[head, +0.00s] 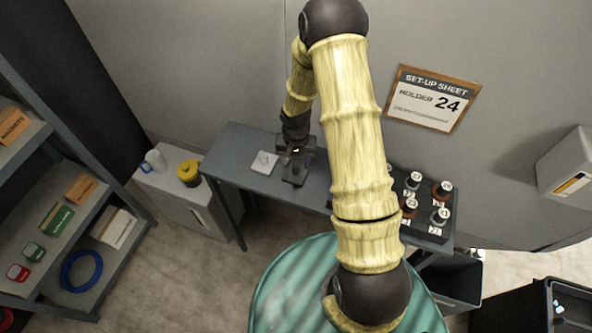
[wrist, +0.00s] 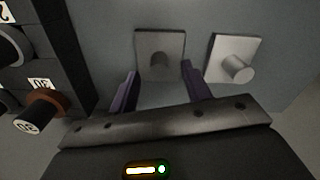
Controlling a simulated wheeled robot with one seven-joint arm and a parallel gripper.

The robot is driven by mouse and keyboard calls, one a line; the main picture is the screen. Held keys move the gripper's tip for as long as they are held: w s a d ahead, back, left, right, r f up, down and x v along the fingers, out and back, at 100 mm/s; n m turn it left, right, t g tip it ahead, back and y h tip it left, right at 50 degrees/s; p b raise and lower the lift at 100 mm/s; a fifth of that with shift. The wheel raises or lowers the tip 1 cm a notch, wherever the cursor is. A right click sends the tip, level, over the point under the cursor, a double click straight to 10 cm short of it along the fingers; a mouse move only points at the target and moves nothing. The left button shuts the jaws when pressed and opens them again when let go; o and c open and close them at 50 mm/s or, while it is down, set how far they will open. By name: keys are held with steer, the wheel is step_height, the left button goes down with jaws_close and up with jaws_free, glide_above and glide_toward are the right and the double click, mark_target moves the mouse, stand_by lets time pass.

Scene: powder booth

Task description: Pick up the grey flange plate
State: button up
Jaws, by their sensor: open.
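The grey flange plate (wrist: 147,41) is a dark square plate with a short round stub on it, lying on the bench at top centre in the wrist view. My gripper (wrist: 160,72) is open, with one purple finger on each side of the plate's near part. Nothing is held between the fingers. I cannot tell how far the fingertips are above the bench. In the head view my gripper (head: 296,158) is over the bench, and the dark shapes there are hard to separate.
A whitish plate with a similar stub (wrist: 220,48) lies close beside the grey one; it shows in the head view (head: 264,162) left of my gripper. A rack of capped, numbered cylinders (head: 425,232) stands on the bench (head: 232,148) at right. A wall stands behind.

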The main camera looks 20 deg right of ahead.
mark_target(296, 165)
steer(key=shift+f+p, duration=0.4)
steer(key=shift+f, duration=1.1)
jaws_close()
steer(key=shift+r, duration=0.1)
step_height(296, 165, up, 10)
steer(key=b, duration=0.2)
steer(key=shift+b, duration=0.35)
